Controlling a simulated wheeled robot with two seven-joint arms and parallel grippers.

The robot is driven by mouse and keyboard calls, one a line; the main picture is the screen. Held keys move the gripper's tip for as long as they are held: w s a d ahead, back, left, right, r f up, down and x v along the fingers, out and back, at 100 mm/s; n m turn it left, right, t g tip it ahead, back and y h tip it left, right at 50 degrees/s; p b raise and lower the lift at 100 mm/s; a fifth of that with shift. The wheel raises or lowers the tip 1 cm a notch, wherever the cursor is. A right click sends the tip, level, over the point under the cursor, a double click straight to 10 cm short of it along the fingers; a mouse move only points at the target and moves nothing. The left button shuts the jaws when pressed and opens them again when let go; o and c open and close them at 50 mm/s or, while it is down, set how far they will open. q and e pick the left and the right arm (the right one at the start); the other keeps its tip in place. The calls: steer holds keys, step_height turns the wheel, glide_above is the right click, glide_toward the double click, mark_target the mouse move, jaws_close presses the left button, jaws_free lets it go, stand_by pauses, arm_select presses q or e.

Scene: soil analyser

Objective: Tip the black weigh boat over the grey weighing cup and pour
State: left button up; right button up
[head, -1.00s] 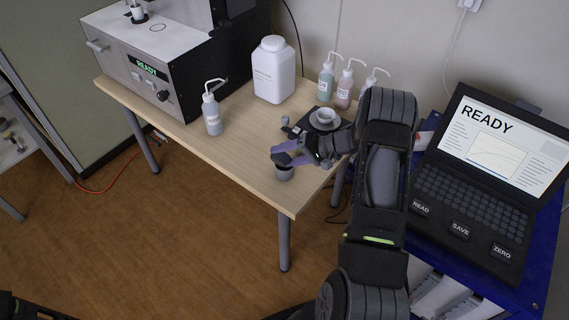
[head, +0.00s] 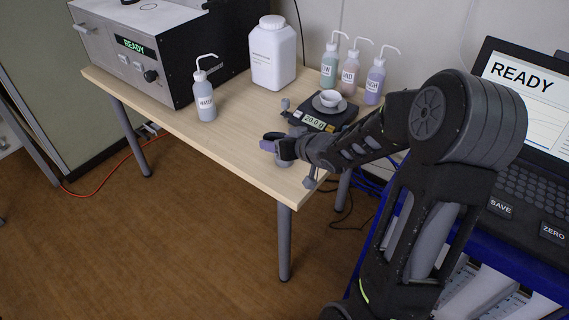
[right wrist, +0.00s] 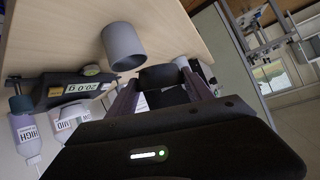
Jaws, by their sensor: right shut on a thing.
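My right gripper (head: 272,143) is shut on the small black weigh boat (right wrist: 160,77), which shows between its fingertips in the right wrist view (right wrist: 157,80). In the head view the boat is largely hidden by the gripper and hard to make out. The grey weighing cup (right wrist: 122,46) stands on the table next to the boat in the right wrist view. In the head view the cup (head: 283,162) shows just below the gripper, partly covered by it. I cannot tell whether anything is falling from the boat. My left gripper is not in view.
A balance (head: 318,119) reading 20.0 g carries a white dish (head: 331,98). Several wash bottles and a white jug (head: 273,55) stand behind. A water bottle (head: 205,97) is at left, near the READY machine (head: 155,50). The table's front edge is close to the cup.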

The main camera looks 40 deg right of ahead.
steer(key=shift+r+p, duration=0.1)
steer(key=shift+p, duration=0.45)
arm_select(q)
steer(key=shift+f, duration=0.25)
